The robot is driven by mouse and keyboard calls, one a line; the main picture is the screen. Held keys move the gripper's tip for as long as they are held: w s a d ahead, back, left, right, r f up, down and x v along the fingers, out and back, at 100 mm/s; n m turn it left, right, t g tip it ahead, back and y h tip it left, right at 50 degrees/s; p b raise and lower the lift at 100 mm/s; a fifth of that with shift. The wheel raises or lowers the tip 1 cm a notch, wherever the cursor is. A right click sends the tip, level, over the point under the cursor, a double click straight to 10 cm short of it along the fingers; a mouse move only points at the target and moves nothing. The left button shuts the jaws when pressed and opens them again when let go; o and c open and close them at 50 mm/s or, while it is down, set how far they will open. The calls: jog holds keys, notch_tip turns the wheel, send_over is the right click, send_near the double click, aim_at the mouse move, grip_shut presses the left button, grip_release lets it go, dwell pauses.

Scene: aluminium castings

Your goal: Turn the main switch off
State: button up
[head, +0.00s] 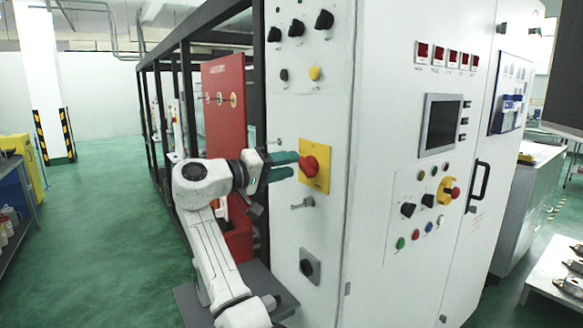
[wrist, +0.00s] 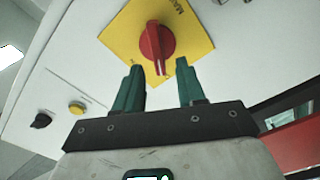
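The main switch is a red rotary knob (head: 309,166) on a yellow plate (head: 322,150) on the white cabinet's narrow face. In the wrist view the red knob (wrist: 154,40) sits on its yellow plate (wrist: 190,28), with part of a dark label showing. The knob's grip bar has a white line and points down in that picture, toward the gap between my fingers. My gripper (head: 294,165) has two green fingers spread apart. In the wrist view my gripper (wrist: 158,70) is open and empty just short of the knob, one finger on each side. I cannot see contact.
Black knobs (head: 297,27) and a yellow button (head: 315,73) sit above the switch; a grey key-like handle (head: 303,203) and another rotary switch (head: 309,266) sit below. A red panel (head: 223,105) and dark frame stand left. Green floor (head: 110,200) is open at left.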

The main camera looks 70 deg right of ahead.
jog(key=b+v, duration=0.2)
jog(key=v, duration=0.6)
jog(key=shift+w+a, duration=0.25)
jog(key=s+a+f+n+t+y, duration=0.2)
jog(key=f+t, duration=0.1)
jog(key=f, duration=0.9)
jog(key=s+a+f+n+t+y, duration=0.1)
jog(key=s+a+f+n+t, duration=0.15)
jog(key=f, duration=0.85)
jog(key=s+a+f+n+t+y, duration=0.1)
jog(key=a+f+n+t+y, duration=0.15)
jog(key=f, duration=0.95)
jog(key=s+a+f+n+t+y, duration=0.2)
jog(key=s+a+f+n+y, duration=0.2)
jog(key=s+a+f+y, duration=0.5)
jog(key=s+a+f, duration=0.7)
jog(key=s+a, duration=0.3)
jog(key=shift+a+n+y, duration=0.15)
jog(key=shift+n+y, duration=0.2)
jog(key=shift+n, duration=0.05)
jog(key=shift+s, duration=0.1)
